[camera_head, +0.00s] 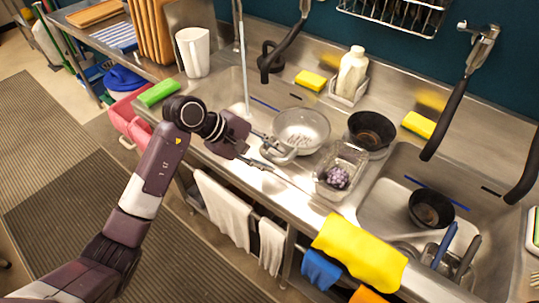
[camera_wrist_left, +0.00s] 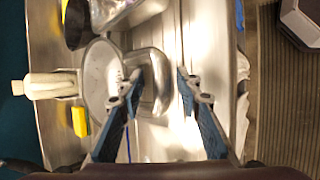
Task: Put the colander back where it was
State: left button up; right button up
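The colander (camera_head: 303,127), a round metal bowl with a pale inside, sits at the left basin, near the middle of the counter. It also shows at the left in the left wrist view (camera_wrist_left: 97,72). A rounded metal loop, apparently its handle (camera_wrist_left: 158,82), reaches out toward my left gripper (camera_wrist_left: 160,76). The gripper's two fingers are spread apart, one near the colander's rim and one over the counter's front edge. In the head view the left gripper (camera_head: 268,153) is at the colander's near left side. Whether a finger touches the handle is unclear. My right gripper is not in view.
A dark bowl (camera_head: 431,208) lies in the right basin. A soap bottle (camera_head: 352,72) and yellow sponge (camera_head: 311,80) are behind. A yellow cloth (camera_head: 360,252) hangs over the front edge.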

pick_arm(q)
jog(key=b+v, duration=0.3)
jog(key=v, duration=0.9)
